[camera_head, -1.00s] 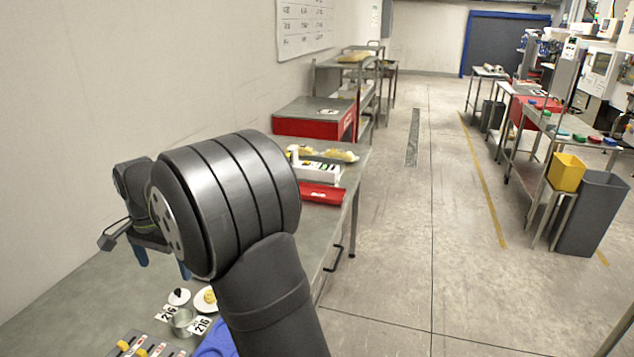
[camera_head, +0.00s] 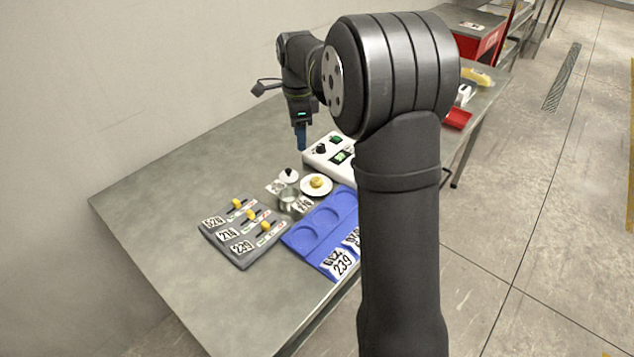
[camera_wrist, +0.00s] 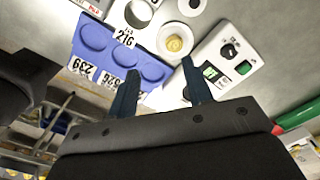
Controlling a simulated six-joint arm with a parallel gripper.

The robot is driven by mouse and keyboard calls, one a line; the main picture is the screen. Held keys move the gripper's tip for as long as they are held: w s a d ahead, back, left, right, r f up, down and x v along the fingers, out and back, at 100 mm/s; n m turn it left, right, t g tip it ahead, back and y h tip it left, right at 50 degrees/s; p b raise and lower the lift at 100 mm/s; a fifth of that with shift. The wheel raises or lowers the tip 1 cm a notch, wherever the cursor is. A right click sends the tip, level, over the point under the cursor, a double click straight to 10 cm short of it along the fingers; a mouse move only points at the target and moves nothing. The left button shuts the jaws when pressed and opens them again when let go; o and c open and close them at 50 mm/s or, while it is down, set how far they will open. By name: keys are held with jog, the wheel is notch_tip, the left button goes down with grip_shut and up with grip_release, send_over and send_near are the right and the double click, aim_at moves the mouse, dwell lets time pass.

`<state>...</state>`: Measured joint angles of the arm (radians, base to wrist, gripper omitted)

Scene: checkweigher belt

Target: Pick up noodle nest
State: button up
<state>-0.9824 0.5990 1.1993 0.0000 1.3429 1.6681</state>
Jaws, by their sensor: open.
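The noodle nest (camera_head: 317,182) is a small round yellow bundle on a white plate (camera_head: 316,192) in the head view. In the wrist view the noodle nest (camera_wrist: 174,44) also lies on the white plate (camera_wrist: 163,50), just beyond the fingertips. My gripper (camera_wrist: 160,75) is open, its two blue fingers apart and empty. In the head view my gripper (camera_head: 301,138) hangs above the table, behind the plate, with its fingers pointing down.
Beside the plate are a metal cup (camera_head: 289,197), a white lidded dish (camera_head: 288,176), a blue tray (camera_head: 318,232) with round recesses, a white control box (camera_head: 322,156) and a grey panel with yellow levers (camera_head: 240,232). The table's left part is clear.

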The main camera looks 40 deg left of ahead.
jog(key=w+m, duration=0.5)
jog(key=m, duration=0.2)
send_near(316, 179)
jog(key=shift+m, duration=0.3)
notch_tip(316, 179, down, 10)
jog(key=shift+r, duration=0.2)
jog(key=c, duration=0.6)
jog(key=shift+r, duration=0.1)
